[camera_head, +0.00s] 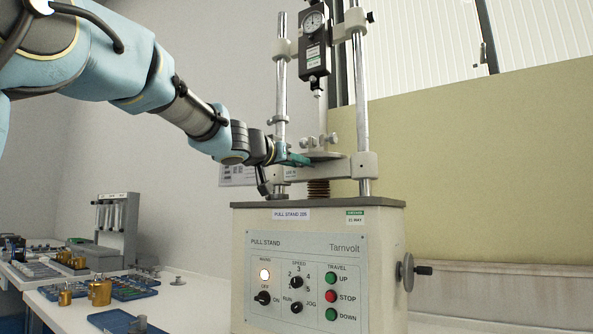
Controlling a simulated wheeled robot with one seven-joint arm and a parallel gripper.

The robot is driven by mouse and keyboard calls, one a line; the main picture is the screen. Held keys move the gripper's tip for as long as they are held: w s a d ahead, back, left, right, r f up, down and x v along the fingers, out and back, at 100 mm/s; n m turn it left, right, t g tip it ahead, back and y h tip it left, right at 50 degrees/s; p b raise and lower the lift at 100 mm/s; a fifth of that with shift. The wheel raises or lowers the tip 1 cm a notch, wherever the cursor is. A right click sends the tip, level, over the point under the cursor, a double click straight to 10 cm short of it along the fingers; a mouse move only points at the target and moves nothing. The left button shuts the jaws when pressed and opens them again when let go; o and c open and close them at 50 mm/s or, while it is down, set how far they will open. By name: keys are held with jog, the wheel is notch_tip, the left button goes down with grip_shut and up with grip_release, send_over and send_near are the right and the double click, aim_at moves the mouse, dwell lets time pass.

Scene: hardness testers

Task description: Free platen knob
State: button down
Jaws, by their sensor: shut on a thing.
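The pull stand (318,265) is a cream cabinet with two chrome columns and a crosshead carrying a light platen (324,155). Small silver knobs (333,139) show above the platen. My gripper (303,160) reaches in from the left, with teal fingers at the platen's left side, above the crosshead (335,167). It is shut on what appears to be a platen knob. The fingers hide the held part, so its shape and seating cannot be told.
A dial force gauge (313,22) hangs above the platen between the columns (361,110). A handwheel (406,271) sticks out at the cabinet's right. At left, a bench (190,305) holds brass weights (100,291) and blue trays (125,320).

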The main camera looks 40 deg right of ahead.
jog(key=shift+n+b, duration=0.5)
jog(key=shift+n, duration=0.6)
jog(key=c, duration=0.6)
grip_release()
jog(key=shift+c, duration=0.2)
jog(key=b+v, duration=0.3)
jog(key=v, duration=0.8)
